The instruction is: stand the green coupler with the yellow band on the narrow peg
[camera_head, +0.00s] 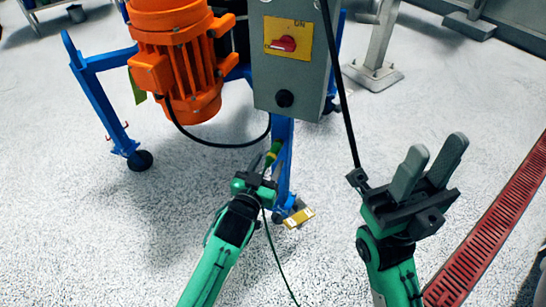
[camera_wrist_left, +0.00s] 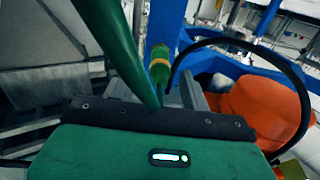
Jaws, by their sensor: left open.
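The green coupler with the yellow band (camera_head: 273,153) shows at the tip of my left gripper (camera_head: 267,166), against the blue post of the machine. In the left wrist view the coupler (camera_wrist_left: 160,65) is upright, just beyond the gripper. My left gripper is open; I cannot tell whether the coupler lies between its fingers. A green tube close to the wrist camera hides part of the fingers. My right gripper (camera_head: 434,152) points up, with its grey fingers apart and nothing between them. I cannot make out the narrow peg in either view.
An orange motor (camera_head: 176,60) and a grey switch box (camera_head: 288,62) with a red knob stand above the blue frame (camera_head: 95,95). A black cable (camera_head: 215,144) loops below the motor. A yellow part (camera_head: 299,217) sits at the post's foot. A red floor grate (camera_head: 490,235) lies right.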

